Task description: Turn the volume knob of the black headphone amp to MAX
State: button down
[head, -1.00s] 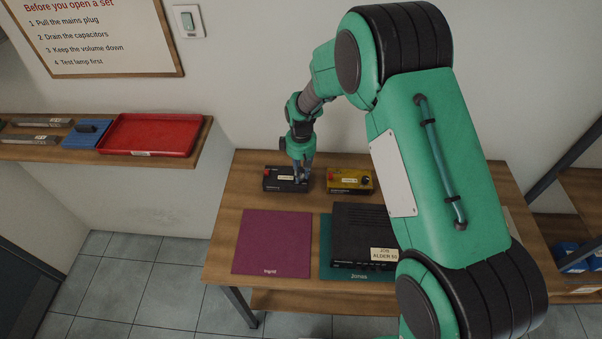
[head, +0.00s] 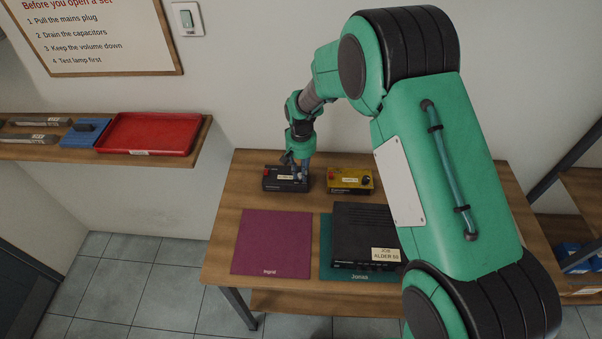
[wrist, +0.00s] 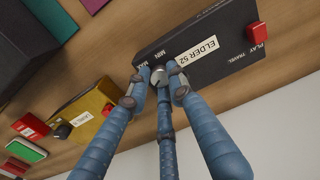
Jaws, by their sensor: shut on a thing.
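The black headphone amp (head: 283,183) is a small box at the back of the bench. In the wrist view its top (wrist: 222,32) carries an "ELDER 52" label, a red PLAY/TRAVEL switch and MIN and MAX marks. The grey volume knob (wrist: 158,77) is near the MIN and MAX marks. My gripper (head: 299,174) reaches down to the amp's right end. In the wrist view its blue fingers (wrist: 160,79) close around the knob. The fingers partly hide the knob, and I cannot tell where it points.
A yellow box (head: 350,181) stands just right of the amp. The purple Ingrid mat (head: 271,243) is empty. A red tray (head: 150,134) is on the left shelf.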

aim_at(301, 175)
jog(key=m, duration=0.5)
jog(key=shift+m, duration=0.3)
jog(key=m, duration=0.5)
jog(key=shift+b, duration=0.35)
jog(key=shift+m, duration=0.3)
jog(key=c, duration=1.5)
grip_release()
jog(key=shift+c, duration=0.2)
notch_tip(301, 175, up, 12)
